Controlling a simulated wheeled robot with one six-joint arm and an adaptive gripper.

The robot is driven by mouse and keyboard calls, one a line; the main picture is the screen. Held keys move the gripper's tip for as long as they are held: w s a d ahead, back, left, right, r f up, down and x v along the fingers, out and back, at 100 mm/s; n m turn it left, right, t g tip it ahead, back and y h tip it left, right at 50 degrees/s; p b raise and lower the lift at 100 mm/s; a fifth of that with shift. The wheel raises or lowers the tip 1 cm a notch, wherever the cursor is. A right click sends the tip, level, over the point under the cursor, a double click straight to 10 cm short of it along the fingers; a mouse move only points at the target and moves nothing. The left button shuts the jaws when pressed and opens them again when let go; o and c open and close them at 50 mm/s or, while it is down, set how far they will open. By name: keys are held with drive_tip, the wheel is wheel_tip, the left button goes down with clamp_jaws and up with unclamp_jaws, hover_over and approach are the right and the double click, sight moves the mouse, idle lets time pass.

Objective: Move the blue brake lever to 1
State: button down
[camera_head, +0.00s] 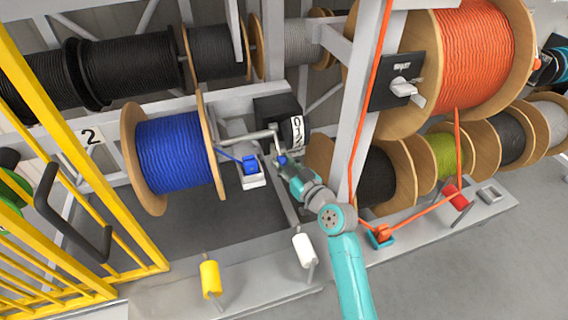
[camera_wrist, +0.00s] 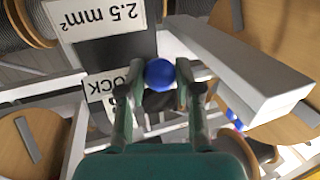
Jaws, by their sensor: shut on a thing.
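The blue brake lever ends in a round blue knob (camera_wrist: 160,74), which sits between the two fingers of my gripper (camera_wrist: 158,92) in the wrist view. The fingers are shut on the knob from both sides. In the head view my gripper (camera_head: 284,163) is right of the blue reel (camera_head: 173,153), and a small bit of the blue knob shows at its tips. A grey metal bar (camera_head: 250,136) runs beside it. A black box (camera_head: 275,108) with a white marked plate (camera_head: 297,130) stands just behind. The plate's marks are too small to read, so I cannot tell the lever's setting.
A white "2.5 mm²" label (camera_wrist: 95,14) and a partly hidden "LOCK" label (camera_wrist: 101,86) show upside down. A thick pale beam (camera_wrist: 250,85) is close on the right. A yellow fence (camera_head: 85,150) stands left; an orange reel (camera_head: 470,60) is at upper right.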

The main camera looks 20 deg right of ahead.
drive_tip(key=shift+s+r+m+g+h, duration=0.15)
drive_tip(key=shift+s+r+g, duration=0.15)
drive_tip(key=shift+r+g, duration=0.4)
drive_tip(key=shift+s+r+m+g+h, duration=0.15)
drive_tip(key=shift+s+r+g, duration=0.1)
drive_tip(key=shift+r+g, duration=0.4)
wheel_tip(320, 180, up, 8)
drive_tip(key=g, duration=0.3)
hover_over(286, 159)
drive_tip(key=s, duration=0.1)
drive_tip(key=shift+s+a+r+m+t, duration=0.1)
drive_tip(key=shift+s+a+m+t, duration=0.05)
drive_tip(key=shift+a+m+t, duration=0.15)
drive_tip(key=c, duration=0.8)
unclamp_jaws()
